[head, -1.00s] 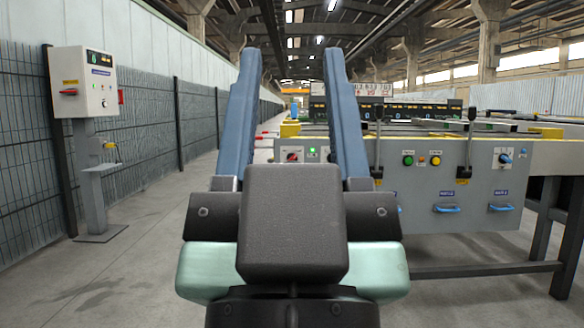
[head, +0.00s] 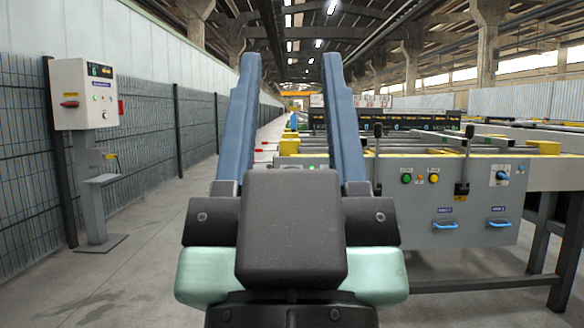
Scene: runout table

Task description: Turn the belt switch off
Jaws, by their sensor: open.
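My gripper (head: 291,62) is in the middle of the head view with its two long blue fingers spread apart and nothing between them. Beyond it stands the grey runout table front (head: 470,215). A blue rotary switch (head: 503,175) is on its right part. The front's left part shows only partly between and behind the fingers, and the red rotary switch there is not clear now. I cannot tell by labels which switch is the belt's. My gripper appears apart from the table.
A green button (head: 407,179) and a yellow button (head: 433,178) sit on the table front, with a black lever (head: 466,160) beside them. Blue handles are below. A control box (head: 88,93) with a red switch stands on a post at left. The floor between is clear.

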